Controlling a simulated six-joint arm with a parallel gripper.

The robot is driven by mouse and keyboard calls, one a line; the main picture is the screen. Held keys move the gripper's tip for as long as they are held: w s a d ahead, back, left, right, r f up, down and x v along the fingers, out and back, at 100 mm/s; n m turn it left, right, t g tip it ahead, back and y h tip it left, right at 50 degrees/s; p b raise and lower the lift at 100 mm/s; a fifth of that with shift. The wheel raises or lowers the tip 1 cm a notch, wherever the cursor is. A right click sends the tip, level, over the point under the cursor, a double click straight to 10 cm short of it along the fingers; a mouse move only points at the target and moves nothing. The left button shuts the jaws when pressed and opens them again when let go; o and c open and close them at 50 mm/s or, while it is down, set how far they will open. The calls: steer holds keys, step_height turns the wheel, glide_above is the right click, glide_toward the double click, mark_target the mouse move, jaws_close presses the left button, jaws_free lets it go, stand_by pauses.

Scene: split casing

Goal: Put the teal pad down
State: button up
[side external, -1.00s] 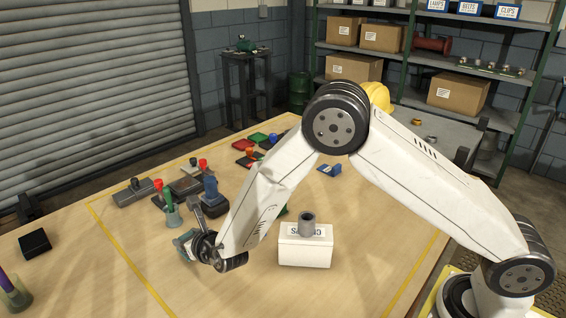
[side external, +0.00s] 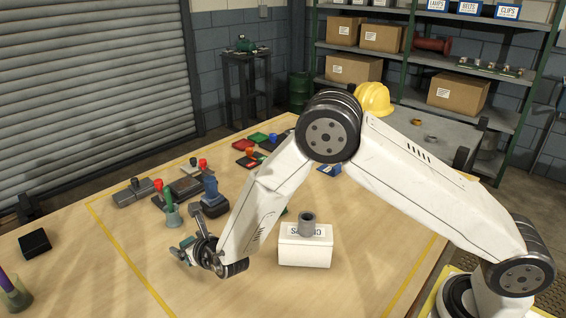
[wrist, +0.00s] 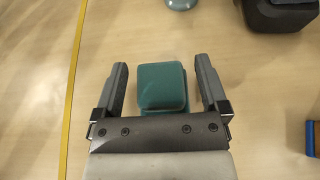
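The teal pad (wrist: 162,86) lies between the two fingers of my gripper (wrist: 163,84) in the wrist view. A bare gap shows on each side of the pad, so the fingers are open and apart from it. Its near end is partly hidden by the gripper body. In the side view my gripper (side external: 186,252) is low over the front left of the wooden table (side external: 120,275), and the pad is mostly hidden there. The table surface shows around the pad, which looks to be at or near it.
A white labelled box (side external: 305,252) stands right of my gripper. A green-handled tool in a grey holder (side external: 170,208) and a dark blue-topped block (side external: 211,195) stand behind it. A black box (side external: 34,243) is far left. Bare table lies around the gripper.

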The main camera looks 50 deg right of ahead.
steer(key=shift+r, duration=0.2)
steer(key=shift+v, duration=6)
